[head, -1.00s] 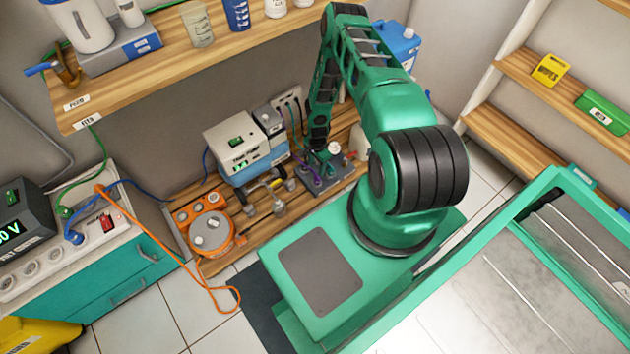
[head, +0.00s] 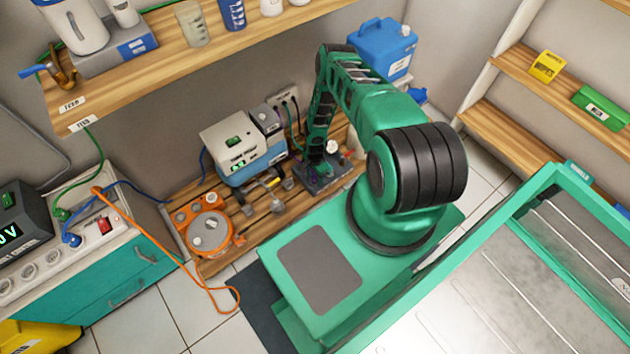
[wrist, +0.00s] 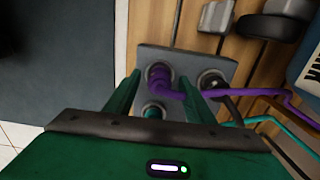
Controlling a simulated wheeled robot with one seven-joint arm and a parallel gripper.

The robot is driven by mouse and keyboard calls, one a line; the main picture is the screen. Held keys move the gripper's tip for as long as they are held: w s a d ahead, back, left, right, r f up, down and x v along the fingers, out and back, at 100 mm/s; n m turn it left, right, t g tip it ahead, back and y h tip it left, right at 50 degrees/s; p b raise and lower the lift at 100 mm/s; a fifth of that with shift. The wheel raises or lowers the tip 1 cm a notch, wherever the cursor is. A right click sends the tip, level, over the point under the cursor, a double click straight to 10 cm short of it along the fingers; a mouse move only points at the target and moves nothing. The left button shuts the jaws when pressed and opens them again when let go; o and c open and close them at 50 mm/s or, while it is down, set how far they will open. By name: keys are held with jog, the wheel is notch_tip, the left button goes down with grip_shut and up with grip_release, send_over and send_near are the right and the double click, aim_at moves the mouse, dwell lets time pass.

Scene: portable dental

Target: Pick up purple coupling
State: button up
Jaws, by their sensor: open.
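The purple coupling (wrist: 160,78) sits in a socket of a grey manifold block (wrist: 180,58), with a purple hose running off to the right in the wrist view. My gripper (wrist: 167,90) is open, and its two green fingers reach down on either side of the purple coupling. I cannot tell whether the fingers touch it. A teal coupling (wrist: 153,113) sits nearer my gripper's body, partly hidden by it. In the head view the manifold block (head: 320,186) stands on the low wooden shelf, and my arm hides the purple coupling there.
A grey and blue pump box (head: 240,150) stands left of the block. An orange reel (head: 208,230) and metal fittings lie farther left on the shelf. A blue jug (head: 385,48) stands behind my arm. An upper shelf (head: 170,70) overhangs at the back.

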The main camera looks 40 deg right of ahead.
aim_at(314, 178)
jog(key=shift+f, duration=0.25)
jog(key=c, duration=1.2)
jog(key=shift+r, duration=0.1)
jog(key=shift+r, duration=0.5)
jog(key=r, duration=0.3)
jog(key=shift+s+a+r, duration=0.15)
jog(key=shift+a+r, duration=0.15)
jog(key=shift+a, duration=0.05)
jog(key=s+a+r, duration=0.1)
jog(key=a+r, duration=0.1)
jog(key=a, duration=0.1)
jog(key=s+a+r, duration=0.2)
jog(key=a, duration=0.1)
jog(key=s+a+r, duration=0.2)
jog(key=a, duration=0.1)
jog(key=shift+a+r, duration=0.15)
jog(key=shift+a, duration=0.2)
